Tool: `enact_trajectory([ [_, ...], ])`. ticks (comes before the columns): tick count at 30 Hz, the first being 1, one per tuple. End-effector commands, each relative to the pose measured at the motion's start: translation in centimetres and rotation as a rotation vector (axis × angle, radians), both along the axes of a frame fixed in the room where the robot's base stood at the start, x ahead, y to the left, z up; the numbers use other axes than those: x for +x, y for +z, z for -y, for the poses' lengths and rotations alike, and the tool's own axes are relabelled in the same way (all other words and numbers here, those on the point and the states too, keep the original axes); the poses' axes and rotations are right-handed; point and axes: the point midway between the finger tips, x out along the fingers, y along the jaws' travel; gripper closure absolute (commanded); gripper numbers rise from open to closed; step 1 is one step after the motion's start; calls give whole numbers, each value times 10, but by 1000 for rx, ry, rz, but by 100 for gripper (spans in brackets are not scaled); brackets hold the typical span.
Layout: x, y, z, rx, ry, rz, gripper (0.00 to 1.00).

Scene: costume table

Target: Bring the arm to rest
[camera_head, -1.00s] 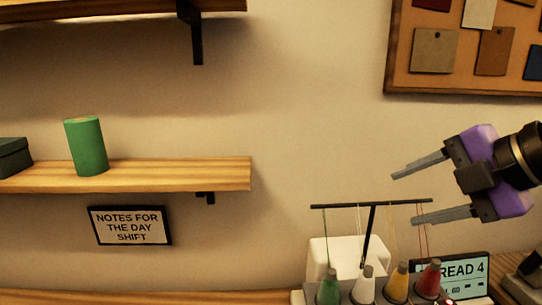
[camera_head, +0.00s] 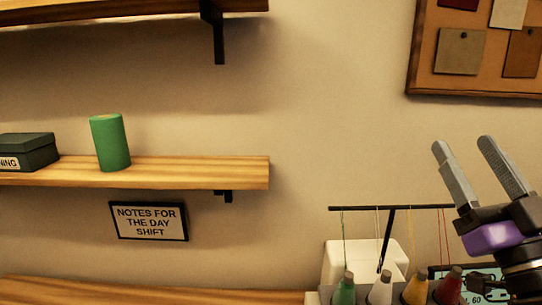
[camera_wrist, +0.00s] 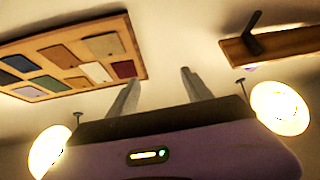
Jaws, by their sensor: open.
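My gripper (camera_head: 463,143) is at the right of the head view, with its two grey fingers pointing up and slightly left. The fingers are apart, with nothing between them. It is in front of the wall, above the right end of the thread stand (camera_head: 390,209). In the wrist view my gripper (camera_wrist: 158,82) also shows two separate fingers with only bare wall between them. My purple and black wrist is partly cut off at the right side of the head view.
Spools, including a green one (camera_head: 344,290), stand under the thread stand near my wrist. A shelf (camera_head: 200,172) holds a green cylinder (camera_head: 110,143) and a dark box (camera_head: 28,150). A pinboard (camera_head: 414,60) hangs upper right. The wall between shelf and gripper is clear.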

Motion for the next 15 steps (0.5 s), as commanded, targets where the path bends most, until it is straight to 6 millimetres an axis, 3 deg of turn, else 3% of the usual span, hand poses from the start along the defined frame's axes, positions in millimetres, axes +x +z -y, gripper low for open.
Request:
enact_trajectory([
  [7,-34,-75,13,235,-78,-21,42],
  [15,-86,-161,6,363,-161,-106,42],
])
